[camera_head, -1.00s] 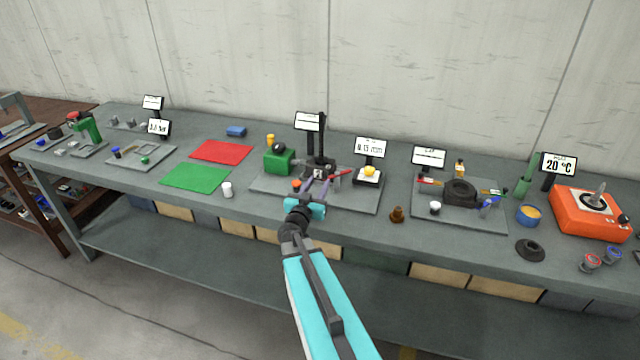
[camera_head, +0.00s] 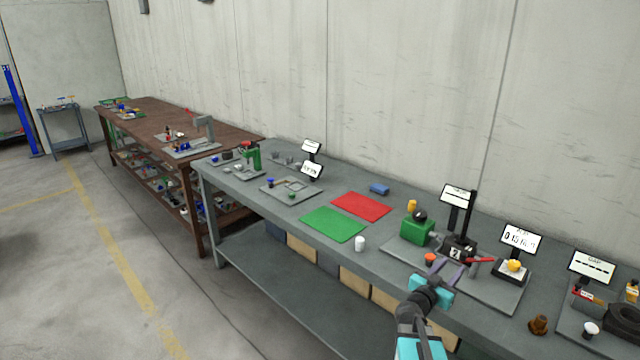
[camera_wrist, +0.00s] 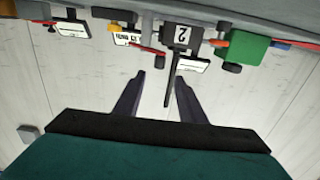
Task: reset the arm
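My gripper (camera_head: 459,274) is at the end of my turquoise arm, low at the right of the head view. It is over the front part of the grey bench (camera_head: 250,197), close to a screw jack station with a black post (camera_head: 468,215). In the wrist view my gripper (camera_wrist: 160,78) shows two dark fingers spread apart with nothing held between them. That view is upside down, with the black station block marked 2 (camera_wrist: 181,37) beyond the fingertips.
A green block (camera_head: 417,230), a yellow-topped gauge (camera_head: 513,267) and a brown knob (camera_head: 539,324) stand near my gripper. A white cup (camera_head: 360,243), green mat (camera_head: 333,224) and red mat (camera_head: 361,206) lie left. A brown table (camera_head: 160,118) stands farther left; floor space is open.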

